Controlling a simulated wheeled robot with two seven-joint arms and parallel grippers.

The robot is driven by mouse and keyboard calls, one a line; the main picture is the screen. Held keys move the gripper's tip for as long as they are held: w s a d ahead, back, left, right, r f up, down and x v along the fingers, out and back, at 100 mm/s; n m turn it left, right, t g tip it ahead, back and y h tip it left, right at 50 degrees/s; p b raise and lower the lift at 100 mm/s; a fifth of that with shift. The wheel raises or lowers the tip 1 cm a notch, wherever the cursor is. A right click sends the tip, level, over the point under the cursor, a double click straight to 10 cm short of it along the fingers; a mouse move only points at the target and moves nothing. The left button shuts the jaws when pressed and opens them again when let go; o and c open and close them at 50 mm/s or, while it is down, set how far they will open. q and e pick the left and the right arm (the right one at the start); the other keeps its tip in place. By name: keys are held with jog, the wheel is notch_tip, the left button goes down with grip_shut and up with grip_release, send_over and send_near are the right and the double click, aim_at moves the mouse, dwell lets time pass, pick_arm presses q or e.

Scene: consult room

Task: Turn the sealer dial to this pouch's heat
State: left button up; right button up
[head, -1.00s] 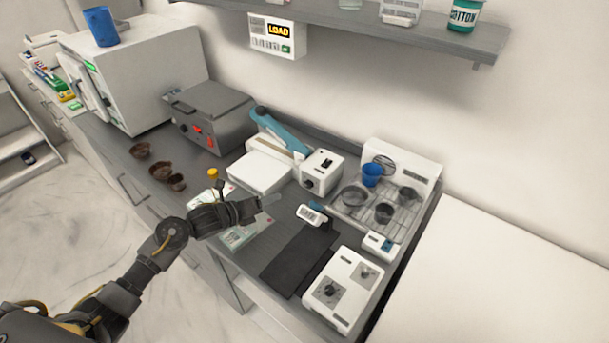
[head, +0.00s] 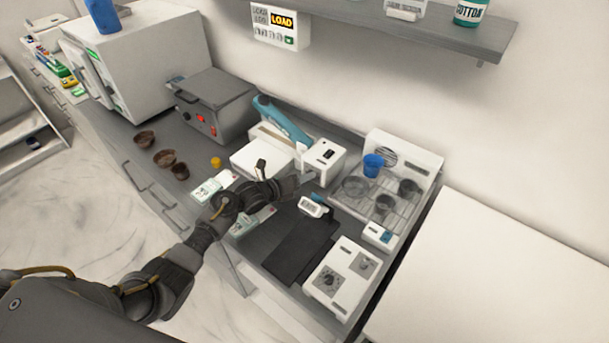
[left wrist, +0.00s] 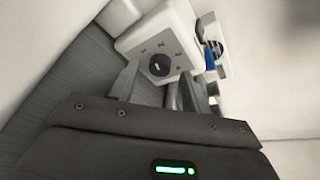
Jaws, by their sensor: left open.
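The sealer (head: 262,158) is white with a teal lever (head: 281,118); its control box (head: 324,158) is on its right end. My left gripper (head: 297,178) is at the box's front and hides the dial in the head view. Its fingers (left wrist: 160,82) are open, one on each side below the dial; contact cannot be told. My right gripper is out of view.
Brown bowls (head: 164,158) and a small yellow pot (head: 216,163) stand left.

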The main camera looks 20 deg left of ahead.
pick_arm(q)
jog(key=shift+w+d+f, duration=0.2)
jog(key=shift+w+d, duration=0.15)
jog(key=shift+w, duration=0.15)
jog(key=shift+c, duration=0.5)
jog(key=c, duration=0.9)
jog(key=shift+s+d+f+m+y+b, duration=0.1)
jog(key=shift+m+y+b, duration=0.3)
jog(key=shift+m+b, duration=0.4)
jog(key=shift+s+f+m+y+b, duration=0.1)
jog(key=shift+m+y+b, duration=0.35)
jog(key=shift+b, duration=0.55)
jog(key=shift+d+r+m+t+y+b, duration=0.1)
jog(key=shift+r+m+t+y+b, duration=0.2)
jog(key=shift+m+b, duration=0.45)
jog(key=shift+f+m+t+y+b, duration=0.1)
jog(key=shift+m+y+b, duration=0.35)
jog(key=shift+b, duration=0.35)
jog(key=o, duration=1)
jog(key=shift+r, duration=0.1)
